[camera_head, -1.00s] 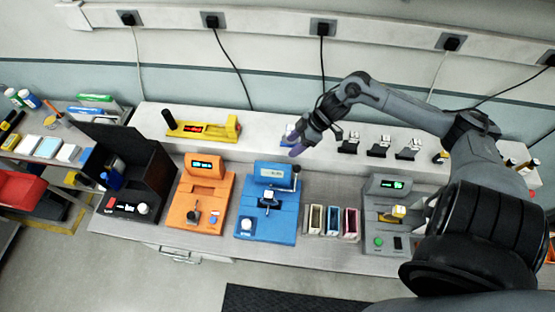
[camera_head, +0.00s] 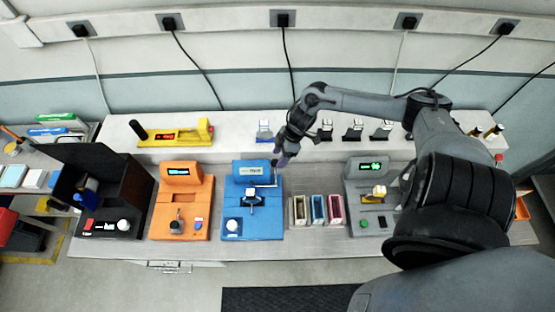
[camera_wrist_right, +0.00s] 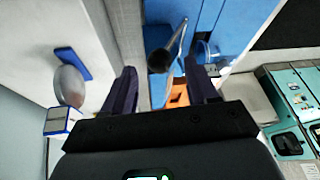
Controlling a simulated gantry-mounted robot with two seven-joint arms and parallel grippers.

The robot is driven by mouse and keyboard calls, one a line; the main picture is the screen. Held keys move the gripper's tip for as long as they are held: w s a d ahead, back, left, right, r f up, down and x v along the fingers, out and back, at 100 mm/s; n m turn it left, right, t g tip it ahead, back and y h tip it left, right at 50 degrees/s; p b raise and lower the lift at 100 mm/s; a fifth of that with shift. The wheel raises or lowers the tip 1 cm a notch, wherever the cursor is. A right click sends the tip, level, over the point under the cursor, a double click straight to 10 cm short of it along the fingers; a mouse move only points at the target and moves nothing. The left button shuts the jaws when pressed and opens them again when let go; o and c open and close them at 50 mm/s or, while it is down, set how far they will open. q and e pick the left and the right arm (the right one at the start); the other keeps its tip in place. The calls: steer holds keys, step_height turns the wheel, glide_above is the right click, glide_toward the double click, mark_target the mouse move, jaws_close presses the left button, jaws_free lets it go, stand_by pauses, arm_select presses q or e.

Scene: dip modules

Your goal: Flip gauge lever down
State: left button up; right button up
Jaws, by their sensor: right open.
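The blue gauge module (camera_head: 233,207) stands on the bench, left of centre, with a small display on its raised back. Its lever (camera_wrist_right: 177,40) is a metal rod with a dark round knob (camera_wrist_right: 160,61), at the module's right side. The lever appears raised in the head view. My right gripper (camera_head: 281,161) is just behind and right of the lever top. In the right wrist view the open, empty fingers (camera_wrist_right: 162,84) straddle the knob's line. I cannot tell whether they touch it. My left gripper is in neither view.
An orange module (camera_head: 182,185) and a black box unit (camera_head: 110,190) stand to the left. Several coloured slotted holders (camera_head: 318,210) and a grey module (camera_head: 357,193) stand to the right. A shelf behind holds a yellow tool (camera_head: 178,134) and small parts.

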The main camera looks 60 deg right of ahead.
steer(key=shift+x, duration=1.3)
jaws_close()
